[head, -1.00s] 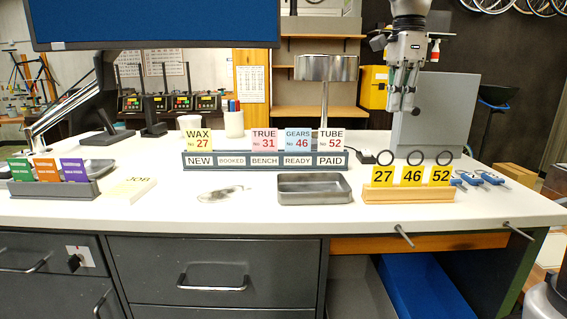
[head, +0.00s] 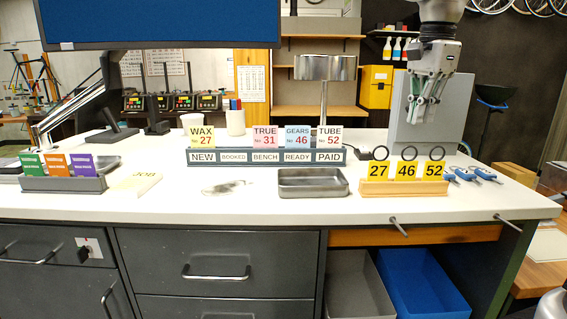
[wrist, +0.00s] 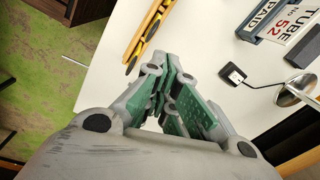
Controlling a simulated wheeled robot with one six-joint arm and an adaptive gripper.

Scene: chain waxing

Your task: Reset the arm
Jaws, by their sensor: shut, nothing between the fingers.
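My gripper (head: 428,100) hangs from the top right in the head view, fingers pointing down, above the right part of the white bench. It is shut and empty, in front of a grey panel. In the wrist view, my gripper's green-padded fingers (wrist: 163,105) are together over the white bench top (wrist: 205,85). The yellow number tags 27, 46 and 52 (head: 406,171) stand in a wooden holder (head: 404,188) below and left of my gripper. The holder also shows in the wrist view (wrist: 150,30), apart from the fingers.
A grey card rack (head: 265,156) holds WAX, TRUE, GEARS and TUBE cards. A grey tray (head: 312,184), a lamp (head: 325,68) and blue-handled tools (head: 470,174) are on the bench. A small rack with coloured packets (head: 63,183) stands at left. A monitor (head: 160,22) overhangs the left side.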

